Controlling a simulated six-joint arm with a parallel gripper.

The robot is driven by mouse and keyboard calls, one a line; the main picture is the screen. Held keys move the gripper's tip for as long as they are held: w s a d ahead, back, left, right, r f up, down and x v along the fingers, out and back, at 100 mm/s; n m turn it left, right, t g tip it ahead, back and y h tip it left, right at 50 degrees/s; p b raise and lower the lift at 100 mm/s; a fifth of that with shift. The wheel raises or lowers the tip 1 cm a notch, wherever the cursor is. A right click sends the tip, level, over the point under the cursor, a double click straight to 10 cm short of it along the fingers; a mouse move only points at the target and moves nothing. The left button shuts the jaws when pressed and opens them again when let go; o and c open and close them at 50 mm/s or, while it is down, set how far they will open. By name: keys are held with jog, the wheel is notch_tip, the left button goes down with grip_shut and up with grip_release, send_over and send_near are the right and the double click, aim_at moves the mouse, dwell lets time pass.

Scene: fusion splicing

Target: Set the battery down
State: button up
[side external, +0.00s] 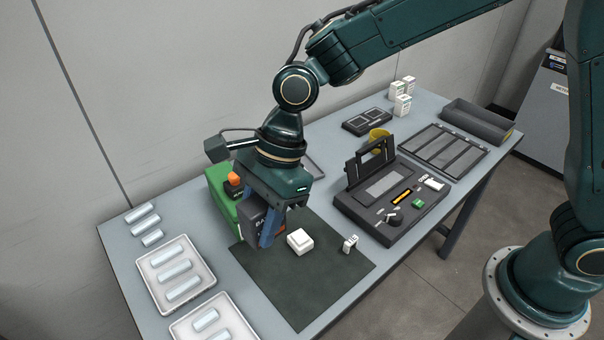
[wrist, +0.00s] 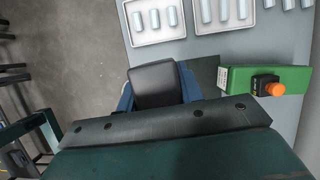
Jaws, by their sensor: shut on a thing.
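The battery is a dark block (side external: 256,226) with white lettering partly visible, at the back left of the dark mat (side external: 318,294) in the side view. My gripper (side external: 270,232), with blue fingers, is shut on it and points down. In the wrist view the battery (wrist: 155,84) shows as a black block between the blue fingers of my gripper (wrist: 157,90). Whether its underside touches the mat cannot be told.
A green box with an orange knob (side external: 222,198) stands close beside the battery. A white block (side external: 299,241) and a small white item (side external: 350,243) are on the mat. Trays of silver cylinders (side external: 154,262) lie at left. The black splicer (side external: 388,200) is at right. The mat's front is clear.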

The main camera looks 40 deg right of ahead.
jog(key=w+d+m+t+h, duration=0.1)
jog(key=w+d+m+t, duration=0.4)
jog(key=w+d, duration=1.5)
jog(key=w+d+m+h, duration=0.1)
jog(key=w+d+m, duration=0.35)
jog(key=d, duration=0.85)
jog(key=w+d+m+h, duration=0.1)
jog(key=w+d+m, duration=0.35)
jog(key=d, duration=0.85)
jog(key=shift+g, duration=0.3)
jog(key=f, duration=1.5)
jog(key=shift+s+d+f, duration=0.1)
jog(key=shift+s+f, duration=0.2)
jog(key=shift+f, duration=0.05)
jog(key=shift+f, duration=0.1)
jog(key=shift+f, duration=2)
jog(key=shift+f, duration=0.15)
